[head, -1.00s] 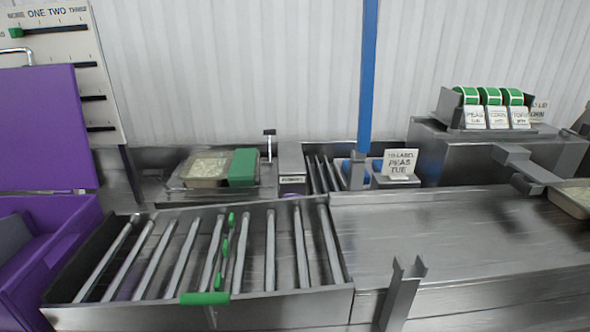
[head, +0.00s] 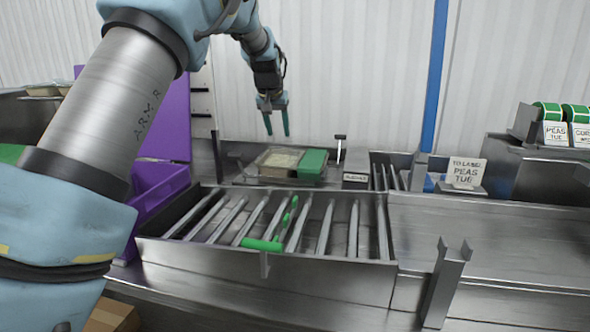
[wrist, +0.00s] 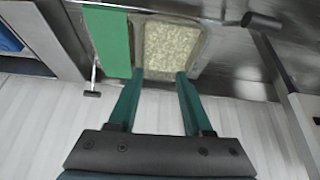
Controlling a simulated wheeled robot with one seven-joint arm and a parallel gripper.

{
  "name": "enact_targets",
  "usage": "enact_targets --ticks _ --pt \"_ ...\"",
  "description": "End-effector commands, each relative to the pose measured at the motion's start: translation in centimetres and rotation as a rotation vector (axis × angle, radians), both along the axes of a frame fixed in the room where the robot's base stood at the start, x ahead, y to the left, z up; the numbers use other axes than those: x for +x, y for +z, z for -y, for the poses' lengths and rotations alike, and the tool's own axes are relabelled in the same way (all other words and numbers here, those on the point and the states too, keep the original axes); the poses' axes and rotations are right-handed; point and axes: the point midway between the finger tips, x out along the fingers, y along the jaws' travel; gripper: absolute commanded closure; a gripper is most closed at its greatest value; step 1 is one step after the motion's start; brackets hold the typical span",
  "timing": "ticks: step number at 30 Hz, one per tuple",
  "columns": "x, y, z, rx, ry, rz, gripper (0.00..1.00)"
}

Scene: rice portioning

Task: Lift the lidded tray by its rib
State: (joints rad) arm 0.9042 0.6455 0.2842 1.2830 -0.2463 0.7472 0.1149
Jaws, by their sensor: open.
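In the wrist view, the fingertips (wrist: 160,74) overlap the tray's near edge; contact is not visible.
A rack of metal rollers (head: 325,225) with a green-tipped bar lies in front. A purple bin (head: 155,190) stands at the left. A blue post (head: 434,80) rises right of the station.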

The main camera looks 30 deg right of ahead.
Motion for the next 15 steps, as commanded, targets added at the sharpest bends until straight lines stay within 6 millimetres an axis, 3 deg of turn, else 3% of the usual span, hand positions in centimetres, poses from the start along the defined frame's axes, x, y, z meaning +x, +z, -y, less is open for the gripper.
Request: enact_targets --ticks 1,4,15 --pt "-0.4 0.0 1.8 -0.005 -0.025 0.012 0.50" --pt "-0.8 0.2 3.7 -0.007 -0.051 0.023 0.50" --pt "0.9 -3.7 5.7 -0.010 -0.055 0.025 0.50"
